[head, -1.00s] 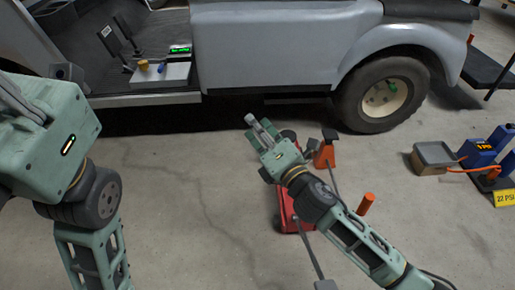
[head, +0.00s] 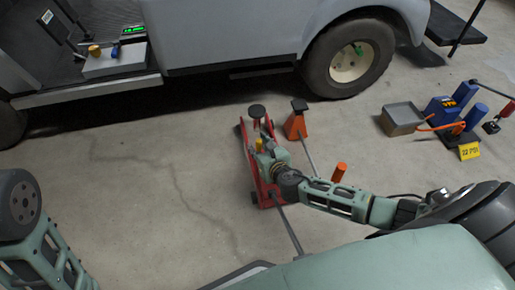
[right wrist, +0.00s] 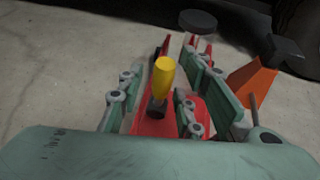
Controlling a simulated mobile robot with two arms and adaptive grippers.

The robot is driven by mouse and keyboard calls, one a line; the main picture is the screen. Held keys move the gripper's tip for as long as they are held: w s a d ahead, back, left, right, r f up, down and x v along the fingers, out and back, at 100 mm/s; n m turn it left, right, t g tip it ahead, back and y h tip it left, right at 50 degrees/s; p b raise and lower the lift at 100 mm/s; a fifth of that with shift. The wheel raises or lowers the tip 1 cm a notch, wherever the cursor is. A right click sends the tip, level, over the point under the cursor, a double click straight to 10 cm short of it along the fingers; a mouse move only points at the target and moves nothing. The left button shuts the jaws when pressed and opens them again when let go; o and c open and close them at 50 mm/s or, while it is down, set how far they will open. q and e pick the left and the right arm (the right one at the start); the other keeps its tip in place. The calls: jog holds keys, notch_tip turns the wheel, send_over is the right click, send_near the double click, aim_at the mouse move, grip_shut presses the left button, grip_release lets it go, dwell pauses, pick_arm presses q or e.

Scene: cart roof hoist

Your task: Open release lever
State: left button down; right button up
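The release lever (right wrist: 164,77) is a yellow grip on a dark base, standing on the red floor jack (right wrist: 155,124). In the head view the lever (head: 258,144) shows as a small yellow spot beside my right gripper (head: 266,150), on the red jack (head: 247,150). In the right wrist view my right gripper (right wrist: 161,88) is open, its fingers on either side of the yellow lever with gaps visible. Whether either finger touches it is unclear. My left arm shows at the lower left of the head view, but its gripper is out of the picture.
An orange jack stand (head: 295,124) is just right of the jack. The cart (head: 230,30) with its wheel (head: 349,62) is behind. A long handle (head: 290,232) extends from the jack toward me. Floor at left is clear.

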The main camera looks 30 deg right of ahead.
jog(key=shift+w+f, duration=0.1)
jog(key=shift+w, duration=0.3)
jog(key=shift+c, duration=0.4)
grip_shut()
